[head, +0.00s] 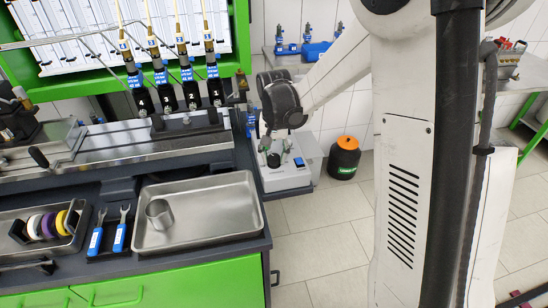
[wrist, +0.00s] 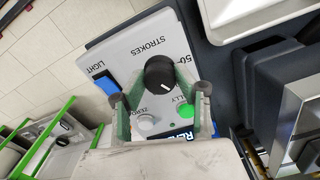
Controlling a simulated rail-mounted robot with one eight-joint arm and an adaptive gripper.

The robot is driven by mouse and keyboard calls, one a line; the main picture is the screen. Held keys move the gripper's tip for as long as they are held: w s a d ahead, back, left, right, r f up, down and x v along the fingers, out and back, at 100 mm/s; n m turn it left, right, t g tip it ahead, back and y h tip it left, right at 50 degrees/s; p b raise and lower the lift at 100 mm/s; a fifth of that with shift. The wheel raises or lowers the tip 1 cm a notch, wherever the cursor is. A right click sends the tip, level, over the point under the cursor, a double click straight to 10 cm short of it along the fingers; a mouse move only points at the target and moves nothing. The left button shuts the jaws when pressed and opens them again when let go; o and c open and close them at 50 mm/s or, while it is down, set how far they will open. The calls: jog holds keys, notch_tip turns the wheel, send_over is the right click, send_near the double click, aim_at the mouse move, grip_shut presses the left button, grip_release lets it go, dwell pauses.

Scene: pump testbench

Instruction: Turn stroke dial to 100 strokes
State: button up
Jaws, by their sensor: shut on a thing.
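The stroke dial (wrist: 160,73) is a round black knob with a white mark that points down and to the right in the wrist view. It sits on the pale control box (wrist: 115,55), below the word STROKES and left of a partly hidden "50". My gripper (wrist: 159,92) has one grey-green finger on each side of the dial and is shut on it, though the contact itself is hard to see. In the head view my gripper (head: 281,150) points down at the control box (head: 286,181), and the dial (head: 273,160) shows dark between the fingers.
A blue LIGHT switch (wrist: 105,86), a small grey ZERO knob (wrist: 147,121) and a green button (wrist: 186,111) are close to the fingers. A steel tray (head: 200,237) with a metal cup (head: 159,214) lies left of the box. An orange-topped black canister (head: 344,158) stands behind right.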

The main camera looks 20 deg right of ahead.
aim_at(274, 156)
dwell(0.3)
jog(key=o, duration=1.1)
jog(key=shift+o, duration=0.2)
notch_tip(274, 156, up, 12)
